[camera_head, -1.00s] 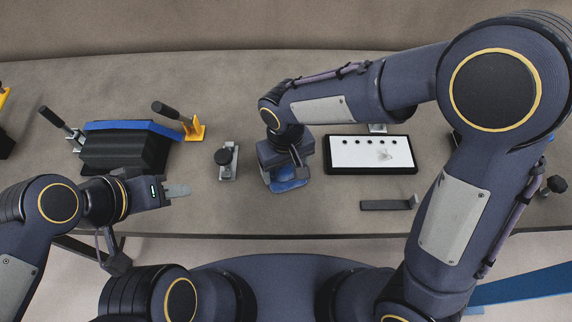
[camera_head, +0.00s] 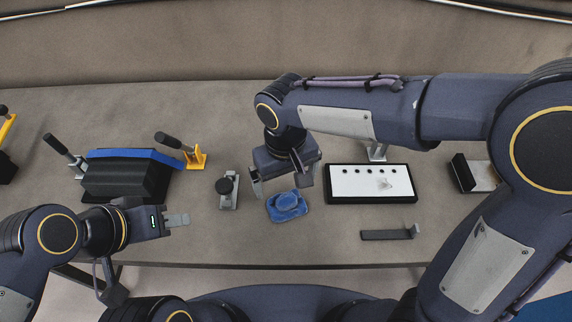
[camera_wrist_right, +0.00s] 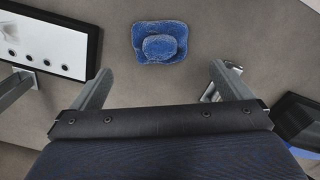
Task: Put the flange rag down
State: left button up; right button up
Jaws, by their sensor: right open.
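The flange rag, a crumpled blue cloth (camera_head: 287,206), lies on the grey bench with a raised bump in its middle. It also shows in the right wrist view (camera_wrist_right: 160,43), apart from the fingers. My right gripper (camera_head: 282,192) is open and empty, above and a little behind the rag. Its two spread fingers show in the right wrist view (camera_wrist_right: 158,82) with nothing between them. My left gripper (camera_head: 182,220) is at the front left, away from the rag. Its fingers look close together, and I cannot tell whether they are fully shut.
A small metal clamp (camera_head: 228,190) stands left of the rag. A white panel with black holes (camera_head: 371,182) lies to the right, with a dark flat bar (camera_head: 390,234) in front of it. A black and blue block fixture (camera_head: 126,176) stands at the left.

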aim_at(286, 196)
jog(key=s+d+r+m+t+y, duration=0.1)
jog(key=d+r+y, duration=0.15)
jog(key=d, duration=0.35)
jog(key=s+d+r+m+y, duration=0.1)
jog(key=s+d+r+m, duration=0.1)
jog(key=d+r, duration=0.3)
jog(key=s+d+f+m+t, duration=0.3)
jog(key=s+d+t, duration=0.1)
jog(key=s+d, duration=0.4)
jog(key=shift+s+d+m+t, duration=0.3)
jog(key=shift+s+d+t, duration=0.1)
jog(key=shift+d, duration=0.4)
